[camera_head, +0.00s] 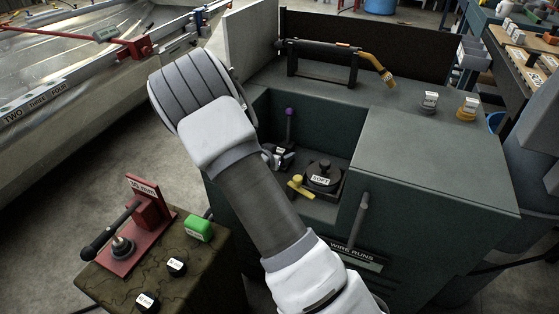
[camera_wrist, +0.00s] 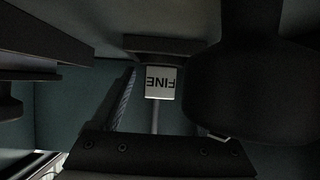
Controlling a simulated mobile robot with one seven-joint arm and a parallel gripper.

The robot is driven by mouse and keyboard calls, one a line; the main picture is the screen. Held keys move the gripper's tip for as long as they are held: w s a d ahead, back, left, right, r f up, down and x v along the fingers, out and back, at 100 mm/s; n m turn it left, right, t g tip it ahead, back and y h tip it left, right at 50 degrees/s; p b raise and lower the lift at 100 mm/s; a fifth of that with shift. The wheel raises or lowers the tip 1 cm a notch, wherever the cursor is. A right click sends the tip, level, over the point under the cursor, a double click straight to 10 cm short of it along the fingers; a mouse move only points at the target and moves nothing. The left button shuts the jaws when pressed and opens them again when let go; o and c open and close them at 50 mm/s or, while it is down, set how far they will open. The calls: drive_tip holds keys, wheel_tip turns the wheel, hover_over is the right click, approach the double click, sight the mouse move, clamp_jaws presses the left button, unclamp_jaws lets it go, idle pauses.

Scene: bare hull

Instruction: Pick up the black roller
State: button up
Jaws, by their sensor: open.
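Several black pieces could be the black roller. A black round piece labelled SOFT (camera_head: 322,172) sits inside the recess of the grey-green machine (camera_head: 440,165). Two small black pieces with white labels, one farther back (camera_head: 176,267) and one nearer the front (camera_head: 147,301), lie on the low table. My gripper (camera_head: 278,157) is open in the recess, left of the SOFT piece and apart from it; my arm partly hides it. In the wrist view, a white label reading FINE (camera_wrist: 160,82) shows upside down between dark shapes. I cannot tell whether the jaws surround anything.
The recess walls are close. A torch (camera_head: 330,47) lies on a rack above. The low table holds a red press (camera_head: 135,225) and a green block (camera_head: 198,229).

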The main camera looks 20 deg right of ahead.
clamp_jaws()
idle(0.3)
drive_tip(key=shift+r, duration=0.1)
